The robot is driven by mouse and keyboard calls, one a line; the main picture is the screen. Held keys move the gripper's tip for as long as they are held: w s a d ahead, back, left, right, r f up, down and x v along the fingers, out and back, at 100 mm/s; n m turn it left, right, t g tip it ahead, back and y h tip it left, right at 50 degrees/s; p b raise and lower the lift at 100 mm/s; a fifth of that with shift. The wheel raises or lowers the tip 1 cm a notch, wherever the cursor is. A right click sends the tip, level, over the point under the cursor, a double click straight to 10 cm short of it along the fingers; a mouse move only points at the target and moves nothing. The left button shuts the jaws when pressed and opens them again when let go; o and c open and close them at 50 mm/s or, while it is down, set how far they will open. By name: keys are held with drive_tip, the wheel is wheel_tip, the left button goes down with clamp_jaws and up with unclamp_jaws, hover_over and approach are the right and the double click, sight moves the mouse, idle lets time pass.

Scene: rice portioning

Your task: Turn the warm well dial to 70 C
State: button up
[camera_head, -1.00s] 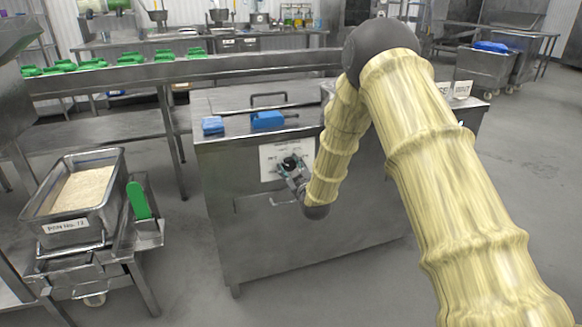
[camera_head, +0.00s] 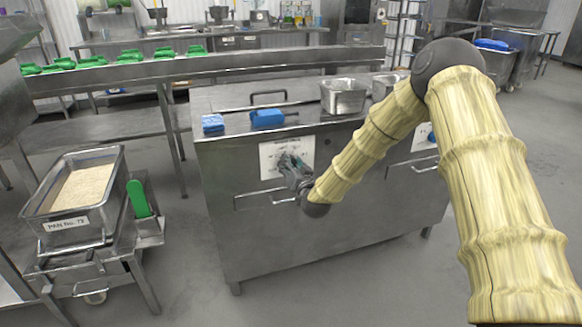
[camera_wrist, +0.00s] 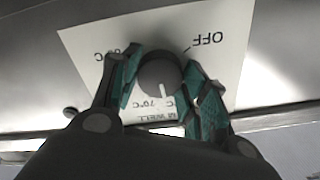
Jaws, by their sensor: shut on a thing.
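The warm well dial (camera_wrist: 158,74) is a dark round knob with a white pointer mark, on a white label plate (camera_wrist: 88,50) that appears upside down in the wrist view. The pointer aims at the upside-down "70 °C" print. "OFF" is at the upper right of the plate, and another temperature at the left is partly covered by a finger. My gripper (camera_wrist: 160,85) has its teal-padded fingers closed on both sides of the dial. In the head view my gripper (camera_head: 293,170) is at the plate on the cabinet front and hides the dial.
The steel cabinet (camera_head: 250,225) has a bar handle just below the gripper. Blue items (camera_head: 267,118) and a steel pan (camera_head: 344,96) are on its top. A rice pan (camera_head: 75,230) stands on a stand at the left. The floor in front is open.

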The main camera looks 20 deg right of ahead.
drive_tip(key=shift+m+b, duration=0.8)
drive_tip(key=shift+m, duration=2.5)
drive_tip(key=o, duration=1.1)
drive_tip(key=shift+f, duration=0.1)
drive_tip(key=shift+c, duration=0.2)
drive_tip(key=shift+s, duration=0.1)
drive_tip(key=s, duration=1.1)
drive_tip(key=shift+s+d, duration=0.2)
drive_tip(key=shift+s, duration=0.2)
